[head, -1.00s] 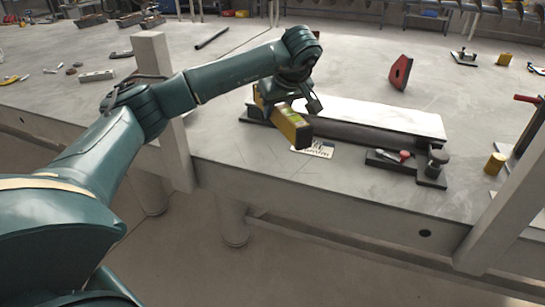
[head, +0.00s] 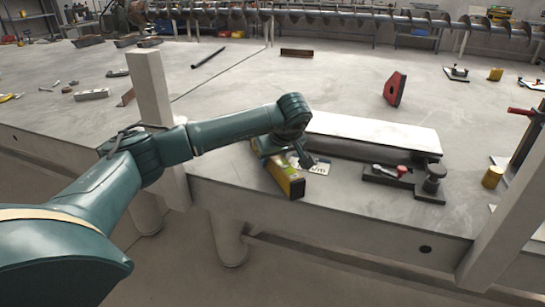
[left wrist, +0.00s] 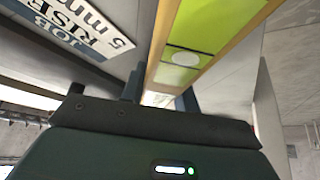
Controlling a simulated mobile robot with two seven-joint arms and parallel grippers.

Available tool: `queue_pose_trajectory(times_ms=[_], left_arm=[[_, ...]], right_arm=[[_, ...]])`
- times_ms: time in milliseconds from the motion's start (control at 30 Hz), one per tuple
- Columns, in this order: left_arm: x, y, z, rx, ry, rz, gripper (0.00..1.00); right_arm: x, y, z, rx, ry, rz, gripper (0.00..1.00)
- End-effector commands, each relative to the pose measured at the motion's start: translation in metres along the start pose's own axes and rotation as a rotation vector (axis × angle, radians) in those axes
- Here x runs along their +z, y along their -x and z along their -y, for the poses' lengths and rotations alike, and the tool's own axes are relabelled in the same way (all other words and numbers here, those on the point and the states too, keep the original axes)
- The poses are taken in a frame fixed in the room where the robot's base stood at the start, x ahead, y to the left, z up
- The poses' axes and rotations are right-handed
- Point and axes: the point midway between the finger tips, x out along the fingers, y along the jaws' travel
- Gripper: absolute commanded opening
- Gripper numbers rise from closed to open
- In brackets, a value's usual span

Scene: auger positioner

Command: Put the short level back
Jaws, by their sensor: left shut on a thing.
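The short level is a yellow bar with dark ends and a green-yellow face (head: 285,178), near the table's front edge in the head view. My left gripper (head: 283,147) is shut on it from above. In the left wrist view the level (left wrist: 195,45) runs up between the fingers (left wrist: 160,95). A white card (head: 316,167) reading "JOB RISE 5 mm" lies just right of the level, and it shows in the left wrist view too (left wrist: 68,22). I cannot tell whether the level touches the table. My right gripper is not in view.
A long white-topped plate on a dark bar (head: 375,132) lies right of the gripper.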

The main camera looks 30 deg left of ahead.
Motion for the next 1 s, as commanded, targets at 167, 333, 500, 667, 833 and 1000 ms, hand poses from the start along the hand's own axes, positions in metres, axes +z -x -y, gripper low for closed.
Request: queue_pose_trajectory(times_ms=[167, 333, 500, 667, 833, 1000], left_arm=[[0.001, -0.001, 0.0, -0.001, 0.0, 0.0, 0.41], [0.001, -0.001, 0.0, -0.001, 0.0, 0.0, 0.53], [0.0, -0.001, 0.0, -0.001, 0.0, 0.0, 0.53], [-0.002, 0.009, -0.001, 0.002, 0.0, -0.001, 0.53], [-0.003, 0.041, -0.001, 0.005, -0.001, -0.002, 0.53], [-0.002, 0.078, -0.001, 0.004, -0.001, -0.002, 0.53]], right_arm=[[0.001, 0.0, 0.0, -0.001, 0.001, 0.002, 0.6], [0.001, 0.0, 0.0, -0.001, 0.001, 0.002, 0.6], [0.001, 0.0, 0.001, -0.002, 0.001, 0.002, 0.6], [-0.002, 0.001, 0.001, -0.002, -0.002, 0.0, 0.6], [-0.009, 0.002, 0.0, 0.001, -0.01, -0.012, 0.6], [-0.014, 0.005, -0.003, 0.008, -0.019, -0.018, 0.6]])
